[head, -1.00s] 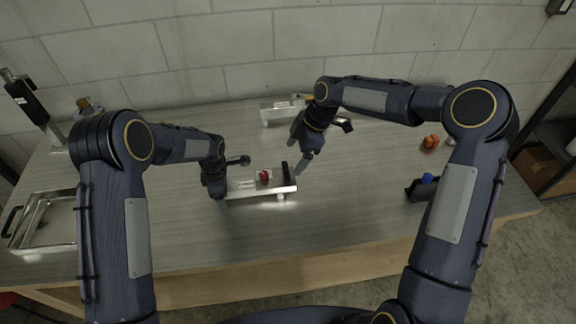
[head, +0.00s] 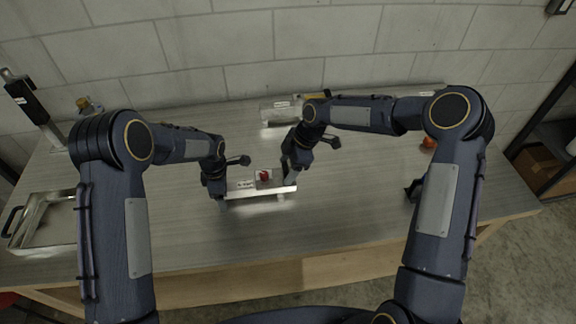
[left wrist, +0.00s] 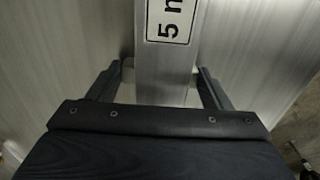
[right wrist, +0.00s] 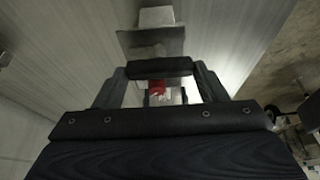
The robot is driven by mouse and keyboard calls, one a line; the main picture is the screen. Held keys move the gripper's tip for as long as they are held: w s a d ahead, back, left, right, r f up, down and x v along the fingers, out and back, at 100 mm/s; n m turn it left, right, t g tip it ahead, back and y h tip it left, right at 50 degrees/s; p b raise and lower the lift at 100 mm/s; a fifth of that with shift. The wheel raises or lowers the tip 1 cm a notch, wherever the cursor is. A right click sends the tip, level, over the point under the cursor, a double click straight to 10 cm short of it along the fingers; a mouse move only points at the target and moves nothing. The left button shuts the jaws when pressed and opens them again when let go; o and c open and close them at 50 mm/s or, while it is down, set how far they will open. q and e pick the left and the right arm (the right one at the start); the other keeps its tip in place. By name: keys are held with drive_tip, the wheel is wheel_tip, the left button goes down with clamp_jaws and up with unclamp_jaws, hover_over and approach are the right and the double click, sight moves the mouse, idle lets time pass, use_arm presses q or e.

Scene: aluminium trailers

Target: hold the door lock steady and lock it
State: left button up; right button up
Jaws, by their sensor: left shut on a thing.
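The door lock (head: 255,193) is a silver bar lying on the table, with a red part (head: 265,175) near its right half. My left gripper (head: 221,198) is shut on the bar's left end; in the left wrist view its fingers stand on both sides of the labelled silver bar (left wrist: 165,80). My right gripper (head: 289,178) is at the lock's right end. In the head view the right gripper hides the handle.
A silver box-like part (head: 278,110) stands behind the lock. An orange object (head: 429,143) is at the right, partly hidden by my arm. The table front is clear.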

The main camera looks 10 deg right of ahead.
drive_tip(key=shift+c, duration=1.1)
drive_tip(key=shift+m, duration=0.3)
drive_tip(key=m+t, duration=0.1)
drive_tip(key=m, duration=0.2)
drive_tip(key=shift+s+m+t, duration=0.1)
drive_tip(key=shift+m+t, duration=0.2)
drive_tip(key=m, duration=0.2)
drive_tip(key=m+t+h, duration=0.1)
drive_tip(key=m, duration=0.1)
drive_tip(key=shift+s+a+m, duration=0.1)
drive_tip(key=shift+a+m, duration=0.05)
drive_tip(key=shift+m, duration=0.15)
drive_tip(key=m, duration=0.2)
drive_tip(key=m+t+h, duration=0.1)
drive_tip(key=m, duration=0.1)
drive_tip(key=shift+s+a+h, duration=0.1)
drive_tip(key=shift+a+h, duration=0.05)
drive_tip(key=shift+h, duration=0.15)
drive_tip(key=m+h, duration=0.1)
drive_tip(key=m, duration=0.4)
drive_tip(key=shift+t+h, duration=0.4)
